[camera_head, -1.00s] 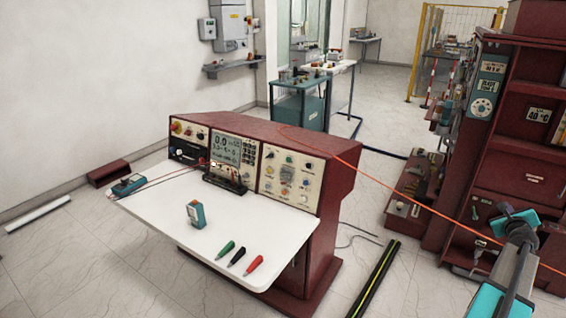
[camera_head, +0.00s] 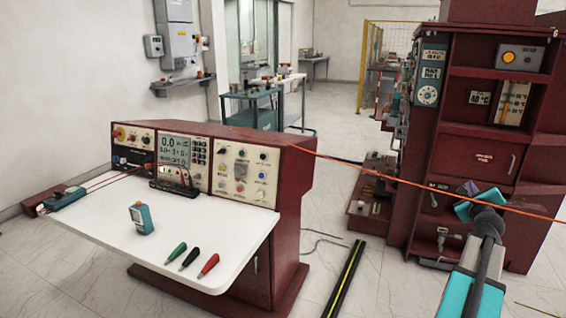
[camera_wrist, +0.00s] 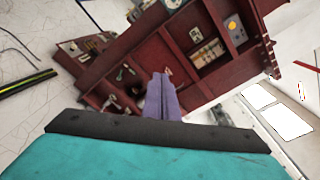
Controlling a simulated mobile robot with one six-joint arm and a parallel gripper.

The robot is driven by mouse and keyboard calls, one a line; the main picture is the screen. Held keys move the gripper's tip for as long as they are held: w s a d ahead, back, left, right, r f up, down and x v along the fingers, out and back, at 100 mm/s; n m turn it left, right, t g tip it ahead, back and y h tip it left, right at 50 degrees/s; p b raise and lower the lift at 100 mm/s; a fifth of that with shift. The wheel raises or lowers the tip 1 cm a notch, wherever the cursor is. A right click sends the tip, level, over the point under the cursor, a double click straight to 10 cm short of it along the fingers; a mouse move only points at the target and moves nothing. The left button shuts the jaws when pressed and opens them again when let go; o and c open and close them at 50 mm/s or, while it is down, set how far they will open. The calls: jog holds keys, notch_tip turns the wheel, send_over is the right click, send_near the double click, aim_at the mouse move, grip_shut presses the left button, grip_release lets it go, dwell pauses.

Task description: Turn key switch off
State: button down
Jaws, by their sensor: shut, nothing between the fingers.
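I cannot make out the key switch for certain at this size. The dark red console (camera_head: 265,205) stands at the left centre in the head view. It carries a left panel (camera_head: 132,147) with a yellow knob and a red button, a middle panel with a display (camera_head: 176,150), and a right panel (camera_head: 244,170) with several knobs. My gripper (camera_head: 468,187) is at the right, well away from the console and in front of the dark red cabinet. In the wrist view its purple fingers (camera_wrist: 160,95) are together and empty, pointing towards the cabinet.
The dark red cabinet (camera_head: 482,158) with shelves and gauges stands at the right. An orange cable (camera_head: 400,178) crosses the head view. A white tabletop (camera_head: 185,225) holds a teal meter (camera_head: 141,218) and several probes. A black-and-yellow floor strip (camera_head: 345,280) lies between console and cabinet.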

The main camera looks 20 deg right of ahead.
jog(key=shift+s+a+f+h+b, duration=0.3)
jog(key=shift+s+a+b, duration=0.35)
jog(key=shift+b, duration=0.85)
jog(key=shift+s+a+f+h+b, duration=0.1)
jog(key=shift+s+a+f+b, duration=0.4)
jog(key=shift+b, duration=1)
jog(key=shift+s+a+r, duration=0.1)
jog(key=shift+a+r, duration=0.05)
jog(key=shift+r, duration=0.05)
